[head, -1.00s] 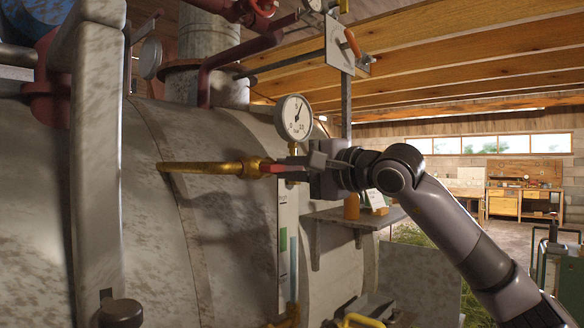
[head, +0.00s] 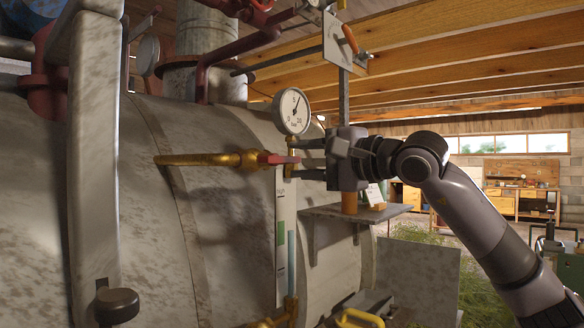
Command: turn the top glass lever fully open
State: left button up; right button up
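The top glass lever (head: 279,159) is a short red handle on the brass valve (head: 250,160), above the upright sight glass (head: 291,252). The lever lies about level, its free end pointing right toward my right gripper. My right gripper (head: 299,159) is open, with one finger above the lever's end and one below. The lever's tip reaches to about the fingertips; I cannot tell whether either finger touches it. My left gripper is not in view.
A round dial gauge (head: 291,111) stands just above the lever, close to the upper finger. The boiler's curved metal wall (head: 225,240) lies behind. A small shelf (head: 335,214) with an orange bottle (head: 349,203) sits below my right gripper.

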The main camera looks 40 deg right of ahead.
jog(key=s+b, duration=0.1)
jog(key=s, duration=0.2)
jog(key=shift+s+d, duration=0.1)
jog(key=shift+s, duration=0.2)
dwell(0.3)
